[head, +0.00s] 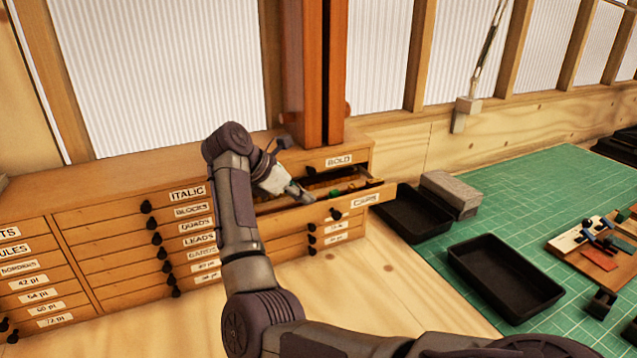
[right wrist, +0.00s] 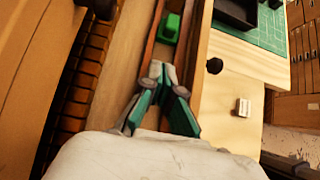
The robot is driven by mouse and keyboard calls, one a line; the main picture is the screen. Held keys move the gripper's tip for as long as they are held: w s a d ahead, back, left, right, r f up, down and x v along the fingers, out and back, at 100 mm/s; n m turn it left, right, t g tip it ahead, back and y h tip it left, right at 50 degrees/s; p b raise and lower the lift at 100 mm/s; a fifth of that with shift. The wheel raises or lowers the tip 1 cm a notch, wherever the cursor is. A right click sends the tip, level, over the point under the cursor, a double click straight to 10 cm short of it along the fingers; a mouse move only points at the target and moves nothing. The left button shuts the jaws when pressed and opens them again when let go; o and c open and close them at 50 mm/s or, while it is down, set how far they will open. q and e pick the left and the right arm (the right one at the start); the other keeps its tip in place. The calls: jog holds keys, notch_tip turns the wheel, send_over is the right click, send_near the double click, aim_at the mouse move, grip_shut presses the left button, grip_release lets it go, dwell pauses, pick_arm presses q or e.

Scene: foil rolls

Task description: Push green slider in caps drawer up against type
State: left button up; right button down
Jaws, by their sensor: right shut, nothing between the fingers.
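The caps drawer (head: 290,215) is pulled open from the wooden cabinet, its CAPS label on the front. My right gripper (head: 308,197) reaches down into it from the left, shut and empty. In the right wrist view my right gripper (right wrist: 164,68) has its fingertips together, pointing along a narrow wooden channel. The green slider (right wrist: 171,28) sits in that channel, ahead of the fingertips with a gap between. A row of brown type blocks (right wrist: 88,75) lies to the left, across a bare strip of drawer floor. My left gripper is not in view.
Closed drawers with dark knobs surround the open one, including the BOLD drawer (head: 338,161) above it. A wooden post (head: 308,70) rises behind. Black trays (head: 505,277) and a grey block (head: 449,190) lie to the right, on or near the green cutting mat (head: 540,195).

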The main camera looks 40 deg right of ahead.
aim_at(333, 191)
jog(key=shift+s+d+r+p, duration=0.2)
jog(key=shift+s+d+p, duration=0.1)
jog(key=shift+d, duration=0.35)
jog(key=shift+s+d+r+p, duration=0.15)
jog(key=shift+d+p, duration=0.15)
jog(key=shift+d, duration=0.3)
jog(key=shift+s+d+f, duration=0.1)
jog(key=shift+s+d, duration=0.1)
jog(key=shift+d, duration=0.2)
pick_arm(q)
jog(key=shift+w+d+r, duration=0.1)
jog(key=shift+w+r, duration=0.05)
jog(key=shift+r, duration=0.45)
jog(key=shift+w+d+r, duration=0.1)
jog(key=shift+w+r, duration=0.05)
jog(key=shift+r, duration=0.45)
pick_arm(e)
jog(key=shift+w+f, duration=0.1)
jog(key=shift+d, duration=0.2)
jog(key=shift+s+d+f+b, duration=0.1)
jog(key=shift+s+d+b, duration=0.15)
jog(key=shift+d+b, duration=0.4)
jog(key=shift+s+d+b, duration=0.25)
jog(key=shift+d+b, duration=0.3)
jog(key=shift+b, duration=0.05)
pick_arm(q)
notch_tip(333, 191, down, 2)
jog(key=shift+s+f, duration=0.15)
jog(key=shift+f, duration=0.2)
